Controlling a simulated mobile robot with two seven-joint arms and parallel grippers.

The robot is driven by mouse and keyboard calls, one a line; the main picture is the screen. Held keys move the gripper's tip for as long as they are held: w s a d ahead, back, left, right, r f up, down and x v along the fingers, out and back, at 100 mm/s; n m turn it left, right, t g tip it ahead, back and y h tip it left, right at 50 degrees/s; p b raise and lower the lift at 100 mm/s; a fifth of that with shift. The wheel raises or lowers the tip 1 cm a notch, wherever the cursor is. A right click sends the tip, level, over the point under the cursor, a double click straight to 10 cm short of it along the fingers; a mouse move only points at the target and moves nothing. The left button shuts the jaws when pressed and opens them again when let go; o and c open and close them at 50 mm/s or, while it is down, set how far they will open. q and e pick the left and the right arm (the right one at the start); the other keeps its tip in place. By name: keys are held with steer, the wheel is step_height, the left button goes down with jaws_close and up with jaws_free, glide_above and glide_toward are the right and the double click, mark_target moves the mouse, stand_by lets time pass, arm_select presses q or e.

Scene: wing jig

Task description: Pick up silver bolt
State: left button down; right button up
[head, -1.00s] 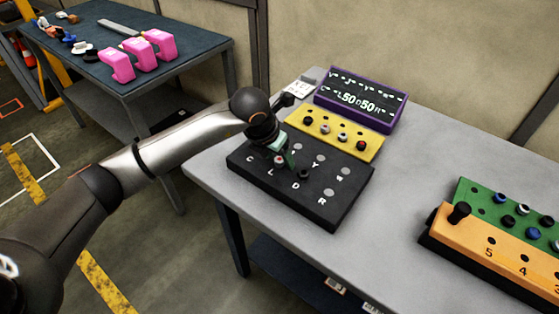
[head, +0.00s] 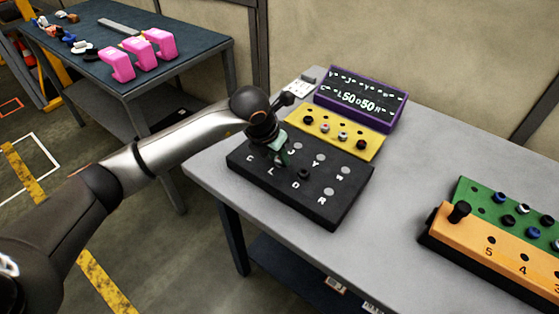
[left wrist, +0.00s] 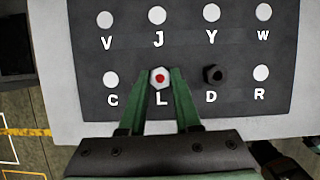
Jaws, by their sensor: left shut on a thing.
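The silver bolt (left wrist: 160,78), a hex head with a red centre, is at position L on the black board (left wrist: 130,58). My left gripper (left wrist: 161,73) has its green fingers on either side of the bolt head and is shut on it. In the head view the left gripper (head: 277,157) reaches down onto the black board (head: 318,207), and the bolt is hidden behind the fingers. I cannot tell whether the bolt is lifted from its hole. A black bolt (left wrist: 213,74) stands at D, to the right.
A yellow block (head: 370,142) with several bolts sits behind the board, with a purple-framed display (head: 362,96) beyond it. An orange and green block (head: 475,235) stands at the right. The grey table (head: 400,190) is clear between. Pink parts (head: 140,55) are on another table.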

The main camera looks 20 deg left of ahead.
mark_target(278, 160)
arm_select(q)
steer(key=shift+r, duration=0.4)
step_height(278, 160, up, 2)
steer(key=shift+r+b, duration=0.2)
steer(key=shift+b, duration=0.35)
steer(key=s+d+r+b, duration=0.1)
steer(key=s+d+r, duration=0.7)
steer(key=s, duration=0.3)
steer(key=shift+d+r+b, duration=0.4)
steer(key=shift+r, duration=0.5)
